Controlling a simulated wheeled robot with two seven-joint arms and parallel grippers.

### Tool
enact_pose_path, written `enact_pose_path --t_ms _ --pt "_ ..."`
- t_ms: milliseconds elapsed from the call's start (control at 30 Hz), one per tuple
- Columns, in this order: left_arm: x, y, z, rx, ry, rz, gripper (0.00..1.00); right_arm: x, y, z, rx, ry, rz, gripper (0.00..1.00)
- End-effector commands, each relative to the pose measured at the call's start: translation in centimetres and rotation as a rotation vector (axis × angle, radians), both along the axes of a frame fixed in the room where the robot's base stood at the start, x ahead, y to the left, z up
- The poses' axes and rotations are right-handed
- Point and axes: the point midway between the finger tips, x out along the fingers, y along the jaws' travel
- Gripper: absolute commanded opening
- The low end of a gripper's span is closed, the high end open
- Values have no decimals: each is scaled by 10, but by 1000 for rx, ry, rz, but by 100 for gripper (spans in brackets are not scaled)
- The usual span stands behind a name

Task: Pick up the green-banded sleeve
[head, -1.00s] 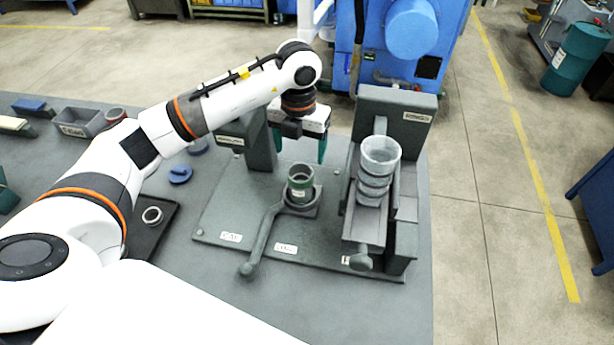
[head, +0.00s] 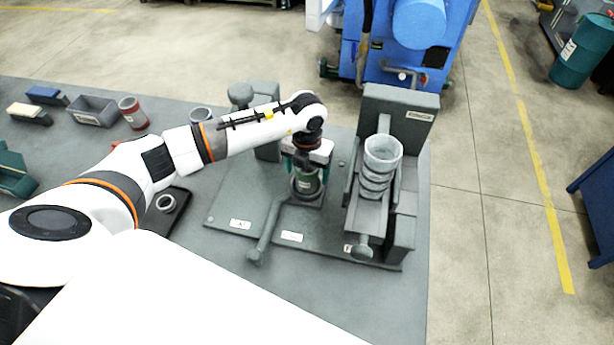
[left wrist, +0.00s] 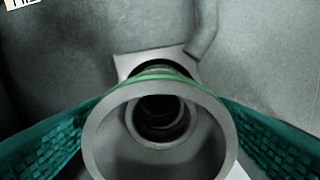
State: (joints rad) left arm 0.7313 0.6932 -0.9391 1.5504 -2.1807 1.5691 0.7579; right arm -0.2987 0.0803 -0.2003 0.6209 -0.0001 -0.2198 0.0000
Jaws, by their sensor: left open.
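The green-banded sleeve (head: 307,183) stands upright in the round holder (head: 306,198) on the grey fixture plate. In the left wrist view the sleeve (left wrist: 158,128) is seen from above, with its open mouth toward the camera and a green band behind the rim. My left gripper (head: 306,168) is over the sleeve, its arm reaching in from the left. In the left wrist view its teal, ridged fingers (left wrist: 158,140) are open, one on each side of the sleeve. I cannot tell whether they touch it. My right gripper is not in view.
A lever handle (head: 264,236) extends from the holder toward the front. To the right, a grey fixture (head: 400,110) holds a stack of grey rings (head: 380,165). A red-banded sleeve (head: 133,113), a grey bin (head: 95,111) and a tray with a ring (head: 166,203) are at left.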

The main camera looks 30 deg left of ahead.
Motion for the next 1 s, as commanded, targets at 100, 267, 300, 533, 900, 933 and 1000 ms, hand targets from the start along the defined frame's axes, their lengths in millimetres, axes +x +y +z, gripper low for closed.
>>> enact_pose_path --t_ms 100,267,300,533,900,933,1000 --pt "0 0 0 0 0 0 69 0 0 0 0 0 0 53" --pt "0 0 0 0 0 0 43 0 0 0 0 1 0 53" --pt "0 0 0 0 0 0 37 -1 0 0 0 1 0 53" --pt "1 0 1 -1 -2 0 31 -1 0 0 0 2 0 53" --pt "2 0 50 0 -8 -2 31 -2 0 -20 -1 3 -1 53" --pt "2 0 56 0 -8 -2 31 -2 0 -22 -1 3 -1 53" --pt "2 0 70 0 -7 -1 31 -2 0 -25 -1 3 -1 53"
